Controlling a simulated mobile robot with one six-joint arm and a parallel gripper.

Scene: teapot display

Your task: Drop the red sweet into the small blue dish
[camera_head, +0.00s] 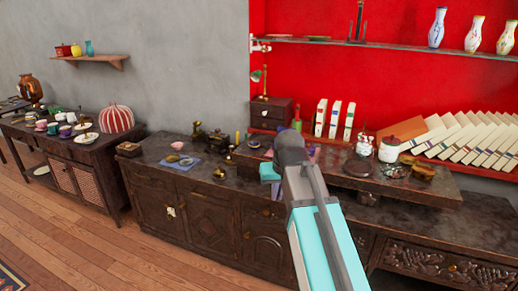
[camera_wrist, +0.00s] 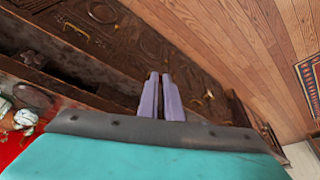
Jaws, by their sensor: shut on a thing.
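My gripper (camera_head: 275,190) is at the front edge of the dark sideboard, pointing down, partly hidden by my arm. In the wrist view its two purple fingers (camera_wrist: 160,76) are closed almost together, over the cabinet fronts. What they hold is too small to make out; I cannot see the red sweet anywhere. A small round dish (camera_head: 253,144), apparently bluish, sits on the raised dark shelf, left of and behind my gripper. Its colour and contents are too small to be sure of.
A blue mat (camera_head: 168,167) with small dishes lies on the sideboard to the left. White jars (camera_head: 389,150) and a glass bowl (camera_head: 393,171) stand on the raised shelf to the right. White-spined books (camera_head: 440,140) lean at the back right. Open wooden floor (camera_head: 110,245) lies in front.

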